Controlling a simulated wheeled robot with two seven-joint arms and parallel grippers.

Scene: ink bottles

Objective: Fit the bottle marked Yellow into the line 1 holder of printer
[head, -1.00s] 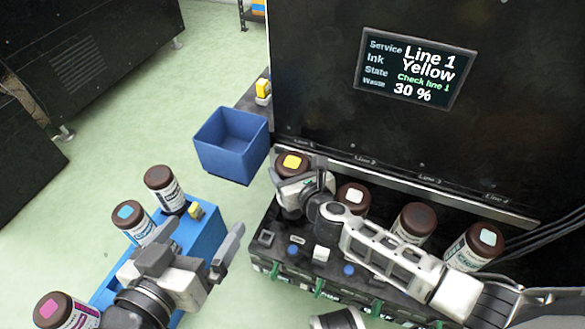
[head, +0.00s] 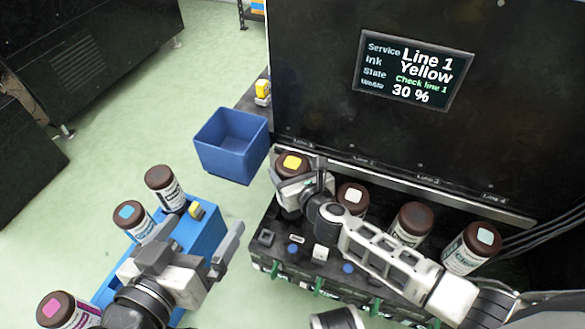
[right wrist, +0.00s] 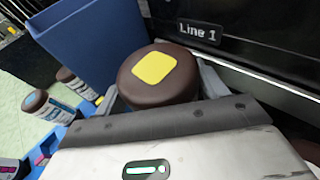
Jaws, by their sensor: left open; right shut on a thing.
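The Yellow bottle (head: 292,163) has a brown cap with a yellow square and stands upright at the leftmost place on the printer (head: 350,225), below the Line 1 label. In the right wrist view, its cap (right wrist: 158,72) is close ahead, between the fingers. My right gripper (head: 296,192) is shut on this bottle. The bottle's lower part and the line 1 holder are hidden by the gripper. My left gripper (head: 222,252) is open and empty above the blue rack at the left. The printer's screen (head: 414,68) reads Line 1, Yellow, Check line 1, 30 %.
More bottles stand along the printer: one white-marked (head: 352,197), one plain brown (head: 412,222), one cyan-marked (head: 470,246). A blue bin (head: 231,144) is just left of line 1. The blue rack (head: 205,235) at the left holds several bottles.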

